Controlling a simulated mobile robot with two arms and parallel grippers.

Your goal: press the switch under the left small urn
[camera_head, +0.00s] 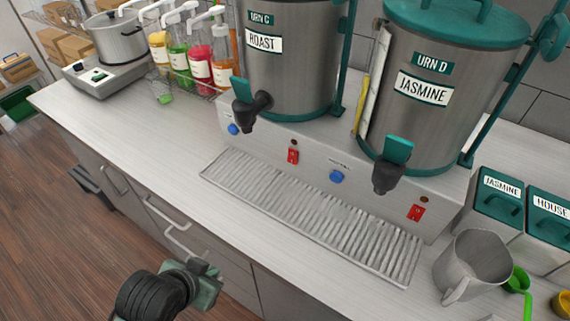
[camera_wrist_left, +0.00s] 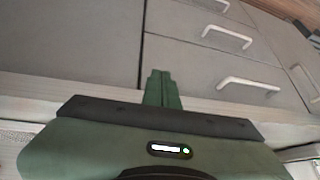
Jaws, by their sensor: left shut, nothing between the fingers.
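Two steel urns stand on a shared base. The left urn (camera_head: 290,75), labelled URN C and ROAST, has a black tap with a teal lever (camera_head: 243,92). A red switch (camera_head: 293,156) sits on the base's front face below and to the right of that tap. The right urn (camera_head: 425,105) is labelled URN D and JASMINE, with another red switch (camera_head: 416,213) below it. My left gripper (camera_head: 207,268) is low in front of the counter, well apart from the switches. Its fingers (camera_wrist_left: 162,88) are together and empty in the left wrist view, with drawer fronts beyond. My right gripper is not in view.
A ridged metal drip tray (camera_head: 310,212) lies before the urn base. Blue knobs (camera_head: 336,177) sit on the base's face. A steel pitcher (camera_head: 470,265) and teal-lidded boxes stand at right. Syrup bottles (camera_head: 195,55) and a pot (camera_head: 115,38) stand at left. The front-left counter is clear.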

